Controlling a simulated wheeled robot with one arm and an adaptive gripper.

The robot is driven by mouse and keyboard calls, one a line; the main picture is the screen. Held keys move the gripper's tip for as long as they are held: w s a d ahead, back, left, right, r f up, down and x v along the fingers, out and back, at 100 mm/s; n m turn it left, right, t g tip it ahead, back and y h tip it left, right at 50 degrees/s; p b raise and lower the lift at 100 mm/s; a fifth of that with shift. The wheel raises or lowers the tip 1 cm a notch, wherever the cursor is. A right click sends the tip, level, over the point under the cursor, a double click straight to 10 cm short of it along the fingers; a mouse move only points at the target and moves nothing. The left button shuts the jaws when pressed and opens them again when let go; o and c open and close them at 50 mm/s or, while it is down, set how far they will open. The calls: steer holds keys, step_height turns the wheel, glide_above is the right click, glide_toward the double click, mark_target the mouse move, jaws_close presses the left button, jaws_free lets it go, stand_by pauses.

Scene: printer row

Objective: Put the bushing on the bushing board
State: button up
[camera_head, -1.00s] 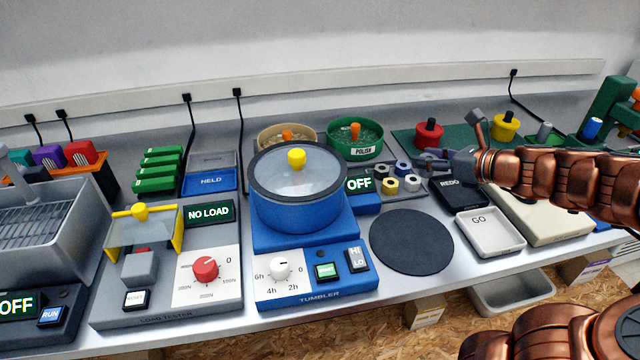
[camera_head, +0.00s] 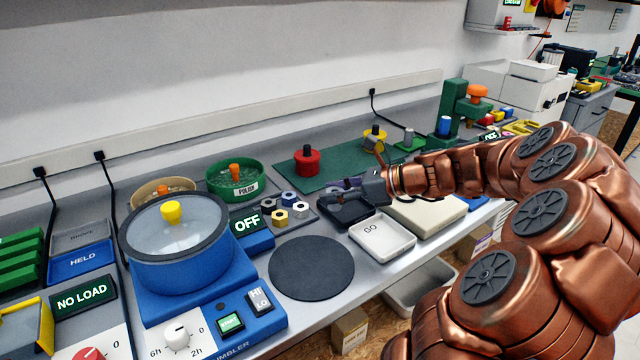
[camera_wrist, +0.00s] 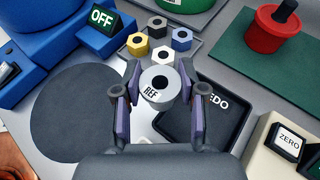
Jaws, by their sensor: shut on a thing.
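My gripper (camera_wrist: 160,98) is shut on a grey round bushing (camera_wrist: 158,80) marked REF, seen from above in the wrist view. The bushing sits between the two purple-lined fingers. In the head view my gripper (camera_head: 346,184) is above the black REDO tray (camera_head: 352,213), and the held bushing is hard to make out there. In the wrist view these pieces (camera_wrist: 138,43) stand just beyond the held bushing. I cannot tell which board is the bushing board.
A blue tumbler (camera_head: 178,255), a round dark mat (camera_head: 311,268) and a white GO tray (camera_head: 382,240) stand in front and left. A green mat (camera_head: 335,165) holds a red knobbed weight (camera_head: 306,162). Green and tan bowls (camera_head: 233,182) stand behind the tumbler.

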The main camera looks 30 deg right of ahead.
steer(key=w+d, duration=0.1)
steer(key=w, duration=0.2)
steer(key=w+d, duration=0.2)
steer(key=w, duration=0.1)
steer(key=w+d+f, duration=0.1)
steer(key=w+d, duration=0.1)
steer(key=w, duration=0.2)
steer(key=shift+f, duration=1.8)
steer(key=o, duration=1.2)
steer(key=shift+f, duration=0.1)
